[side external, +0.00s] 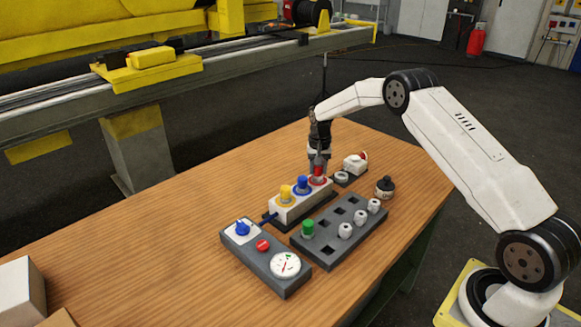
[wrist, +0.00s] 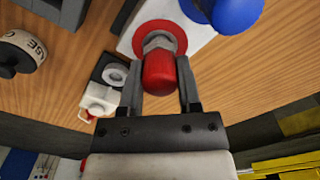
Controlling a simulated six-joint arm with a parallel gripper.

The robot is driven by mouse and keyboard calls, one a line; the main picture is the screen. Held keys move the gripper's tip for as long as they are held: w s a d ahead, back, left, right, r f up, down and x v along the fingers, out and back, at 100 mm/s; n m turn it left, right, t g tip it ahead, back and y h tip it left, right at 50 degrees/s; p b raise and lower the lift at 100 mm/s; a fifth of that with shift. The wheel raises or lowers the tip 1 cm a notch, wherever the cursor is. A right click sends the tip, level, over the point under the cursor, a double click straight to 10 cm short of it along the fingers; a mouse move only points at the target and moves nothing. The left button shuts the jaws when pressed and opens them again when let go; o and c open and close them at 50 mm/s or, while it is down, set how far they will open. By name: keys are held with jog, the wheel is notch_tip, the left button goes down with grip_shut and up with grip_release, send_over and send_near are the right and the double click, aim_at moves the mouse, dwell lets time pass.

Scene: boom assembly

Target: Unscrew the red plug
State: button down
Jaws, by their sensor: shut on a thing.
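The red plug (side external: 318,171) sits at the right end of the white block (side external: 300,203), over a red ring. My gripper (side external: 318,160) comes down on it from above. In the wrist view the red plug (wrist: 159,72) lies between the two fingers of my gripper (wrist: 160,80), which is shut on it. A metal hex part shows at the plug's base, against the red ring (wrist: 160,38). A blue plug (side external: 302,185) and a yellow plug (side external: 286,193) stand in the same block, left of the red one. I cannot tell whether the red plug is still threaded in.
A dark tray (side external: 330,247) with square holes holds a green plug (side external: 308,228) and several white fittings. A grey gauge box (side external: 265,258) stands in front. A dark bottle (side external: 384,187) and a small red-topped white part (side external: 355,163) stand right. Free table lies left.

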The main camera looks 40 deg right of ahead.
jog(key=shift+r, duration=0.15)
dwell(0.3)
jog(key=shift+r, duration=2.85)
